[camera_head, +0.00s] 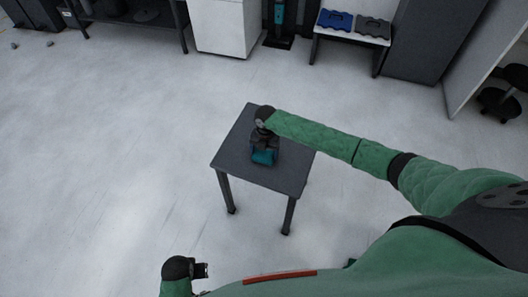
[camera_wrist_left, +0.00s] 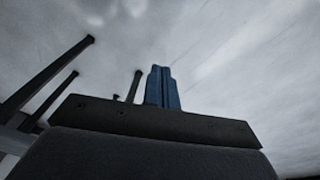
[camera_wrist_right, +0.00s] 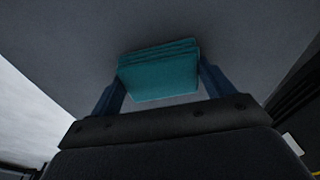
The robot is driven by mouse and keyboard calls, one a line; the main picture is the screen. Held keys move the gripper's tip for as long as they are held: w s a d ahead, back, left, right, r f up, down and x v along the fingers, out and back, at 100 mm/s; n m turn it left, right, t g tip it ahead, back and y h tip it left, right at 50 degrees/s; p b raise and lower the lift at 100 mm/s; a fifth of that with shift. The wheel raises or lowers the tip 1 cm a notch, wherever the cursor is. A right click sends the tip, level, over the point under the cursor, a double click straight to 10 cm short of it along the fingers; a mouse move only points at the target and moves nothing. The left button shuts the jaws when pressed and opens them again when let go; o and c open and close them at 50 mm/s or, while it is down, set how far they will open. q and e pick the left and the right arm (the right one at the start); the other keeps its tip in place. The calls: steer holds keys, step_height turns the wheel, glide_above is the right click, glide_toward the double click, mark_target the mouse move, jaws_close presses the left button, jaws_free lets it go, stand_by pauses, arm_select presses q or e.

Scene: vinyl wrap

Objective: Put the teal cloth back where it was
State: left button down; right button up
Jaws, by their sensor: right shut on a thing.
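The teal cloth (camera_head: 263,158) is a folded stack at the small dark table (camera_head: 232,151). My right gripper (camera_head: 265,147) is over the table and shut on the cloth. In the right wrist view the cloth (camera_wrist_right: 158,72) sits between the two blue fingers, its folded layers showing along the top edge. The dark tabletop (camera_wrist_right: 235,30) fills the background behind it. I cannot tell whether the cloth touches the tabletop. My left gripper (camera_head: 203,270) is low and left of the table, away from it. In the left wrist view its blue fingers (camera_wrist_left: 162,87) are together with nothing between them.
The rest of the tabletop is bare. Open pale floor surrounds the table. At the back are a white cabinet (camera_head: 222,25), a dark workbench (camera_head: 130,18) and a small bench (camera_head: 350,35) with a blue case (camera_head: 335,20) and a dark case (camera_head: 373,28).

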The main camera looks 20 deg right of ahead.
steer(key=o, duration=0.8)
arm_select(q)
steer(key=shift+r, duration=0.1)
arm_select(e)
steer(key=shift+r, duration=0.1)
steer(key=shift+w+r, duration=0.1)
steer(key=shift+r, duration=0.25)
arm_select(q)
step_height(320, 180, up, 9)
steer(key=b, duration=0.2)
steer(key=shift+s+d+r, duration=0.15)
arm_select(e)
steer(key=r, duration=0.7)
steer(key=w+d+r, duration=0.1)
steer(key=r, duration=0.3)
steer(key=shift+w+r, duration=0.1)
steer(key=shift+a, duration=0.15)
